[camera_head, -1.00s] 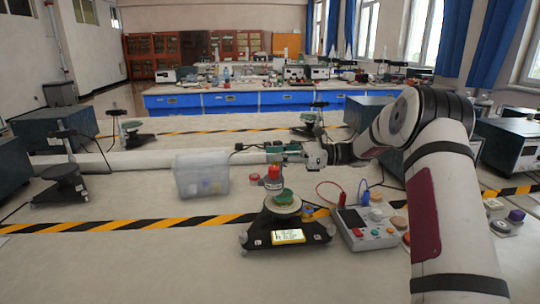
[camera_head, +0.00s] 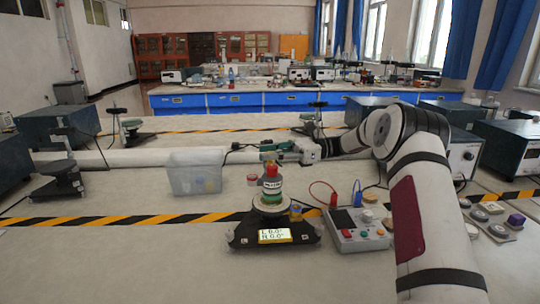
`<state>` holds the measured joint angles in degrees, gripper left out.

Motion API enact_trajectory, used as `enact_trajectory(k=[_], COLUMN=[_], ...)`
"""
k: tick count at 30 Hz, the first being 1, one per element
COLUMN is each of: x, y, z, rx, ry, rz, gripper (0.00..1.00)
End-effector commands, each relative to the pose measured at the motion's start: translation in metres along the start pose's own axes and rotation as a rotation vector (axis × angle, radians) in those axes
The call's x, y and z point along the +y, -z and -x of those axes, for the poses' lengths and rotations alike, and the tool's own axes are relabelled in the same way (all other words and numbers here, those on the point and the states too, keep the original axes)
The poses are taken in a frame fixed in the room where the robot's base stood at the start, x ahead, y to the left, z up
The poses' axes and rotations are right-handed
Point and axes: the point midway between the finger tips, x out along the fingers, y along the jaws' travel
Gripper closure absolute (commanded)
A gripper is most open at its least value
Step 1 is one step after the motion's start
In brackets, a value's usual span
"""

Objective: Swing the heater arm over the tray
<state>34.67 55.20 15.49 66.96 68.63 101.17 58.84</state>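I cannot tell for sure which part is the heater arm or which is the tray. Candidates are dark stands with a round plate and a post with a short arm: one at the left (camera_head: 62,170), one farther back (camera_head: 131,125) and one at the back centre (camera_head: 309,117). A black-based stand (camera_head: 245,236) with a lit display stands front centre. A red-and-green bottle (camera_head: 271,189) appears over its round plate. My gripper (camera_head: 282,148) reaches left behind it, beside a teal part (camera_head: 240,148); its fingers are too small to read.
A clear plastic bin (camera_head: 195,181) stands left of my gripper. A control box (camera_head: 357,236) with red and blue leads is to the right. Dark boxes (camera_head: 58,124) stand at both sides. Striped tape (camera_head: 110,220) crosses the bench; the front left is bare.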

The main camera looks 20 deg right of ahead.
Motion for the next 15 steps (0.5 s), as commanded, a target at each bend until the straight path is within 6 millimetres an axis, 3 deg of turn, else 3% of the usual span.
enact_trajectory(k=[2,15], x=[0.0005,-0.0003], y=[-0.0001,0.0006], z=[0.0003,0.0092], rx=[0.0,-0.001], ry=[-0.001,0.002], rz=[-0.001,-0.001], gripper=[0.76,0.76])
